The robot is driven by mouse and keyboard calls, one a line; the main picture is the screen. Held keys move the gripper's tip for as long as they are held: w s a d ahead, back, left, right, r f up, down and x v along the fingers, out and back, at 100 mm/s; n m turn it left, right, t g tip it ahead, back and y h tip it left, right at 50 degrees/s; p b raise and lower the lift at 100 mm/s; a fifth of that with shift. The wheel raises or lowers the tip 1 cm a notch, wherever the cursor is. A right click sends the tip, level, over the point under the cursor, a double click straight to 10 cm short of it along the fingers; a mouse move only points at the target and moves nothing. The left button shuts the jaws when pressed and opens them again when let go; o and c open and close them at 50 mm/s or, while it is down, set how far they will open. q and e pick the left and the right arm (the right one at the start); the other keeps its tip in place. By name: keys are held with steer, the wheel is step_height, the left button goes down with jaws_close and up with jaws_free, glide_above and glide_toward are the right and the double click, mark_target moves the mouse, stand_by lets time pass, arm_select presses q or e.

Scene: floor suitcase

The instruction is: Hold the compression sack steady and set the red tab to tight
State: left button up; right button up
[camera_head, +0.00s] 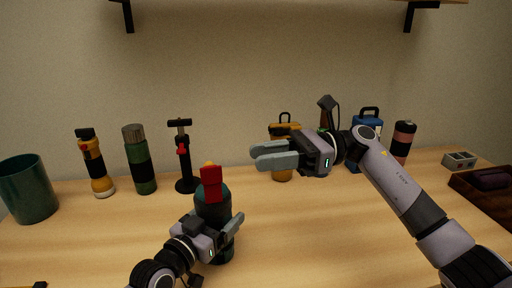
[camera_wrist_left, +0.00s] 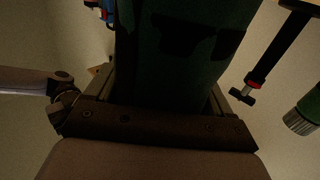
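The compression sack (camera_head: 212,208) is a dark green upright cylinder on the table with a red tab (camera_head: 211,184) standing at its top and a bit of yellow above. My left gripper (camera_head: 225,232) is around the sack's lower body from the front; one finger shows along its right side. In the left wrist view the green sack (camera_wrist_left: 190,50) with dark patches fills the space between the fingers. The tab's setting cannot be read.
Behind stand a yellow flashlight (camera_head: 97,170), a green bottle (camera_head: 140,165) and a black pump-like stand (camera_head: 185,165). A dark green bin (camera_head: 30,190) is at left. A yellow lantern (camera_head: 283,174), blue item (camera_head: 367,125), pink-black bottle (camera_head: 403,140) and brown tray (camera_head: 478,196) are at right.

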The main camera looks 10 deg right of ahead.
arm_select(q)
steer(key=shift+o, duration=0.9)
